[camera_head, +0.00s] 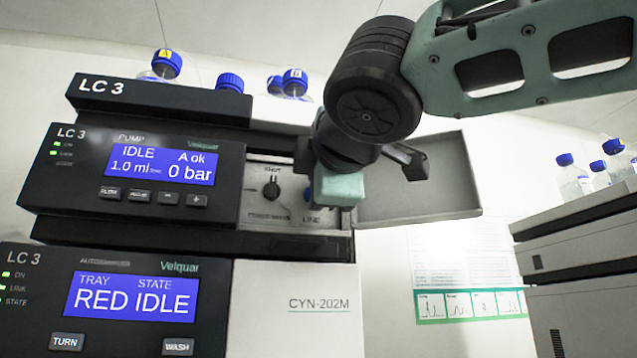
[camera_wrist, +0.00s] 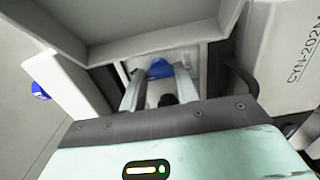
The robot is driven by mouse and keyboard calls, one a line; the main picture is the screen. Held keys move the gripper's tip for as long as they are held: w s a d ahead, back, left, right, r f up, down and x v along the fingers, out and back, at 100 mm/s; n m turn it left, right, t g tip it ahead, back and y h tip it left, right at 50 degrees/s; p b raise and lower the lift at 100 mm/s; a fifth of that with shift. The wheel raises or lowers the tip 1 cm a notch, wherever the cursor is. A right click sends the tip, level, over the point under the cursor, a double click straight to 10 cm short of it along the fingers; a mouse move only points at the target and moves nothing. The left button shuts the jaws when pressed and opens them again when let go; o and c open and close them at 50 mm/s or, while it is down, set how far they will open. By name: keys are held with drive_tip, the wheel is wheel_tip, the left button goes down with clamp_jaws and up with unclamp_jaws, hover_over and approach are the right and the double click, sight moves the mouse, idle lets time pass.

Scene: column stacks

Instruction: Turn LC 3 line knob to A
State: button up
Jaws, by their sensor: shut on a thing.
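The LC 3 stack's pump module (camera_head: 55,180) shows IDLE, A ok and 0 bar. To the right of its screen is an open recess with a black knob (camera_head: 271,188) and, beside it, the blue LINE knob (camera_head: 308,194). Only a sliver of the blue knob shows in the head view, behind my gripper (camera_head: 318,190). In the wrist view the blue LINE knob (camera_wrist: 160,69) sits between the two fingers of my gripper (camera_wrist: 160,80), which is shut on it. The knob's pointer and position marks are hidden.
The recess's door (camera_head: 415,190) stands open to the right, close to my wrist. Bottles with blue caps (camera_head: 230,82) stand on top of the stack. The autosampler module (camera_head: 220,310) is below. Another stack (camera_head: 585,240) stands at the right.

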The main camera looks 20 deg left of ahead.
idle(0.4)
drive_tip(key=o, duration=0.7)
drive_tip(key=b+v, duration=0.4)
drive_tip(key=v, duration=1.3)
drive_tip(key=shift+s, duration=0.25)
